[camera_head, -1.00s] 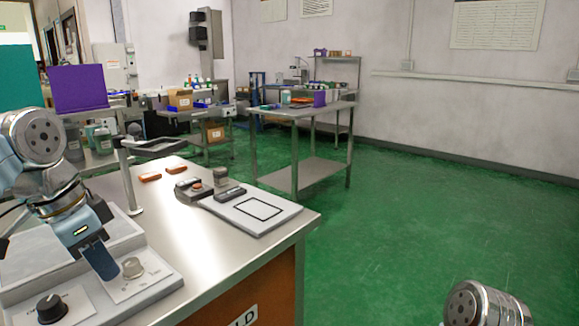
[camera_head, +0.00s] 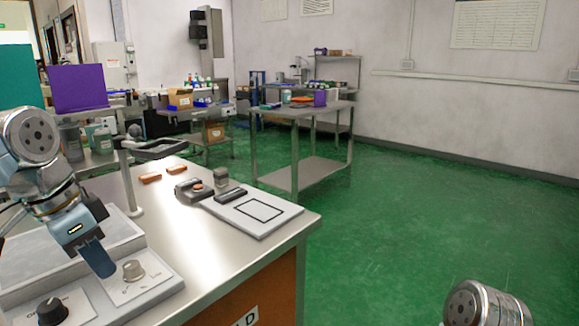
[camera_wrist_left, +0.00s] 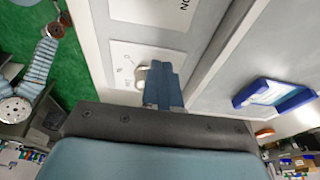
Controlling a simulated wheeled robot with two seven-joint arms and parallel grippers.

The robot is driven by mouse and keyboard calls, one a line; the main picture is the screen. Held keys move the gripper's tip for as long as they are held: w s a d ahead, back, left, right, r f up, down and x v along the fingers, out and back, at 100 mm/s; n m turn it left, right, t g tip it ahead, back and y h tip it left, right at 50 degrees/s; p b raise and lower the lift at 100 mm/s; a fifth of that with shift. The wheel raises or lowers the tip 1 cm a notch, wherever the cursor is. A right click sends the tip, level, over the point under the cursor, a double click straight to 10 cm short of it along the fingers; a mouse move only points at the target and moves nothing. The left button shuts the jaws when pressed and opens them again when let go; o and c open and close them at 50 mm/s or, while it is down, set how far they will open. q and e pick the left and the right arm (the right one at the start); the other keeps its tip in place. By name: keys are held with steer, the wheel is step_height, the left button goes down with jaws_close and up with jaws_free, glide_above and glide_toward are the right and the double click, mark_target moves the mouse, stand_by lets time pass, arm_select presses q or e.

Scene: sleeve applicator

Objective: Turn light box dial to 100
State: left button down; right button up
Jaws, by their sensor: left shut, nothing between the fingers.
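A silver-beige dial (camera_head: 134,270) sits on a white marked panel at the front left of the bench. It also shows in the left wrist view (camera_wrist_left: 141,78), just left of the fingers. A black dial (camera_head: 51,309) sits on the same unit, nearer the front left corner. My left gripper (camera_head: 105,270) points down with its blue fingers together and empty, just left of the silver dial. In the left wrist view the shut fingers (camera_wrist_left: 164,84) partly cover the panel. Whether they touch the dial, and its exact setting, I cannot tell.
A flat board with a black square outline (camera_head: 262,212) lies on the bench to the right, near small stamp-like tools (camera_head: 196,188). A post with a dark arm (camera_head: 133,170) stands behind the dials.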

arm_select(q)
steer(key=shift+r, duration=2.9)
steer(key=n+y, duration=0.3)
steer(key=n, duration=0.9)
glide_above(133, 269)
steer(key=s+d, duration=0.1)
steer(key=s, duration=0.1)
steer(key=b+x, duration=0.2)
steer(key=x, duration=0.1)
steer(key=d+b+x, duration=0.1)
steer(key=x, duration=0.1)
steer(key=shift+s+f+b, duration=0.3)
steer(key=shift+f+b, duration=0.05)
steer(key=shift+b, duration=0.05)
steer(key=shift+s+f, duration=0.1)
steer(key=shift+f, duration=0.2)
steer(key=shift+f, duration=0.1)
